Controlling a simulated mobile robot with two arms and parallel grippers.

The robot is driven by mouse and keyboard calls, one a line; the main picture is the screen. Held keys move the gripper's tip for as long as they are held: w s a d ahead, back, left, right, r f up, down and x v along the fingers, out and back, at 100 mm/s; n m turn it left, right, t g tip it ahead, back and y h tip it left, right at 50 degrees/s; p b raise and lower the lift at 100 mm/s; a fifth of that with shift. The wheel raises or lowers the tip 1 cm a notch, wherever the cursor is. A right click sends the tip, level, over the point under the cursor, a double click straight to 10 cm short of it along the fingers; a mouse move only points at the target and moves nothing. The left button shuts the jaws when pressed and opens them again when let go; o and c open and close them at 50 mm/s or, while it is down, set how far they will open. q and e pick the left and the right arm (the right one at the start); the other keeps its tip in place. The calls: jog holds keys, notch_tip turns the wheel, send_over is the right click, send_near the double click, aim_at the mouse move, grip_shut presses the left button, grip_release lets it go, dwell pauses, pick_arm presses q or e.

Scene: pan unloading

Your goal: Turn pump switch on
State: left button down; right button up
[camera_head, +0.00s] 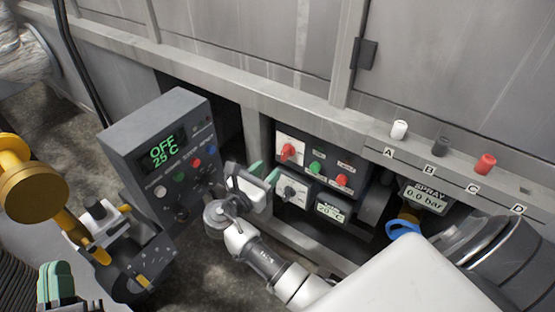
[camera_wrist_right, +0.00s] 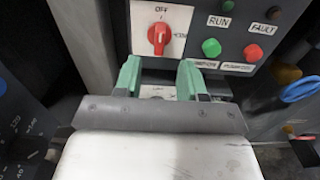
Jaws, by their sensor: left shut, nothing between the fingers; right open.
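A control panel (camera_head: 325,160) in the head view carries a red rotary switch (camera_head: 289,151) on a white plate. In the right wrist view the red switch (camera_wrist_right: 158,38) stands about upright below the word OFF; the label to its right is too small to read surely. My right gripper (camera_head: 260,178) is in front of the panel's left side, open. In its wrist view the open green fingertips (camera_wrist_right: 160,80) are just below the switch plate, with nothing held and apart from the knob. My left gripper (camera_head: 57,282) is shut and empty at the bottom left.
Below the red switch sits a grey knob (camera_head: 290,191). A green button (camera_head: 316,168) and a red button (camera_head: 342,180) are to its right. A dark control box (camera_head: 150,160) reading OFF 25 C stands left of my right gripper.

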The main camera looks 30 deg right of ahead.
aim_at(283, 156)
jog(key=b+x, duration=0.1)
jog(key=x, duration=0.4)
jog(key=shift+d+f, duration=0.1)
jog(key=shift+d, duration=0.1)
pick_arm(q)
jog(key=shift+s+r+t+h, duration=0.45)
jog(key=shift+s+r+t, duration=0.35)
jog(key=shift+r+t, duration=0.35)
jog(key=shift+s+r+t+h, duration=0.45)
jog(key=shift+s+r+t, duration=0.45)
jog(key=shift+t, duration=0.45)
pick_arm(e)
jog(key=shift+w+d, duration=0.3)
jog(key=shift+d, duration=0.3)
pick_arm(q)
jog(key=shift+w, duration=0.1)
jog(key=shift+r, duration=0.1)
pick_arm(e)
grip_shut()
